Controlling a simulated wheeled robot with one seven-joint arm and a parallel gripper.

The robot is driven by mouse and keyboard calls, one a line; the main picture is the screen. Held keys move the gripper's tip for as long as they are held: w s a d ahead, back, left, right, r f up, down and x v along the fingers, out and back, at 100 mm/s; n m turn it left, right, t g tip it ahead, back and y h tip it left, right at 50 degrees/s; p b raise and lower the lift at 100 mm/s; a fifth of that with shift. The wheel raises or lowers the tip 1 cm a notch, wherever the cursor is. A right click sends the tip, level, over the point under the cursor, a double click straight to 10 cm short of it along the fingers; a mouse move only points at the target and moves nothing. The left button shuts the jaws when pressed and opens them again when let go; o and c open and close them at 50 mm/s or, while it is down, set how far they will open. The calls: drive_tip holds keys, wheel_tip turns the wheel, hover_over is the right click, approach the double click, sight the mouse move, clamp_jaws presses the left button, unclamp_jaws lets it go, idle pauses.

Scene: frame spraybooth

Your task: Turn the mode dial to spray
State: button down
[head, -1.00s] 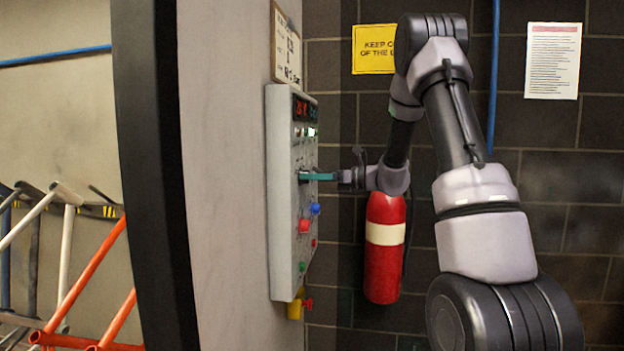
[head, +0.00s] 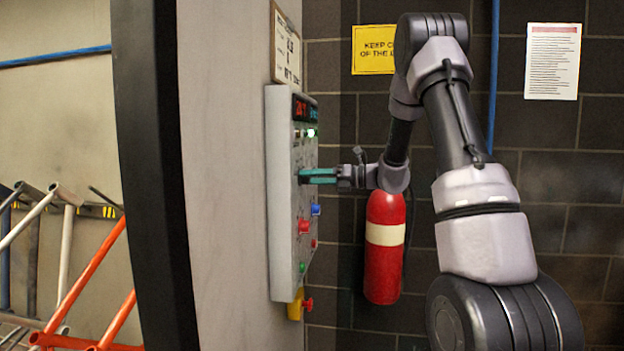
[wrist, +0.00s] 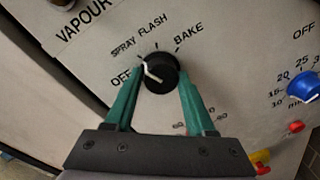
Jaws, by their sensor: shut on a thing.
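The mode dial (wrist: 162,75) is a round black knob with a white pointer, on a pale panel in the wrist view. Its labels read OFF, SPRAY, FLASH and BAKE from left to right around it. The pointer aims to the upper left, toward the SPRAY and OFF side; its exact mark is hard to tell. My gripper (wrist: 160,84) has its two green fingers on either side of the dial, shut on it. In the head view my gripper (head: 303,175) reaches the control panel (head: 280,220) from the right and hides the dial.
A blue dial (wrist: 303,87) and a red button (wrist: 296,127) lie right of the mode dial. A red fire extinguisher (head: 384,270) hangs on the wall below my wrist. Bicycle-like frames (head: 75,260) stand at the far left, beyond the booth wall.

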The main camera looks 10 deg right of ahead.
drive_tip(key=shift+c, duration=1.3)
unclamp_jaws()
drive_tip(key=v, duration=1)
drive_tip(key=shift+d, duration=0.4)
drive_tip(key=shift+s, duration=0.2)
drive_tip(key=s+a+r+n+g+h, duration=0.2)
drive_tip(key=s+a+n+g+h, duration=0.15)
drive_tip(key=s+n, duration=0.35)
drive_tip(key=s+a+r+n+g+h, duration=0.1)
drive_tip(key=s+a+n+g+h, duration=0.1)
drive_tip(key=s+a+n, duration=0.5)
drive_tip(key=s+d+n+t+h, duration=0.2)
drive_tip(key=s+d+n+h, duration=0.1)
drive_tip(key=s+n, duration=0.3)
drive_tip(key=s+d+r+n+t+h, duration=0.1)
drive_tip(key=s+d+n+t+h, duration=0.2)
drive_tip(key=s, duration=0.6)
drive_tip(key=n+h, duration=0.2)
drive_tip(key=n, duration=0.1)
drive_tip(key=shift+s+d+r, duration=0.2)
drive_tip(key=shift+d+r, duration=0.1)
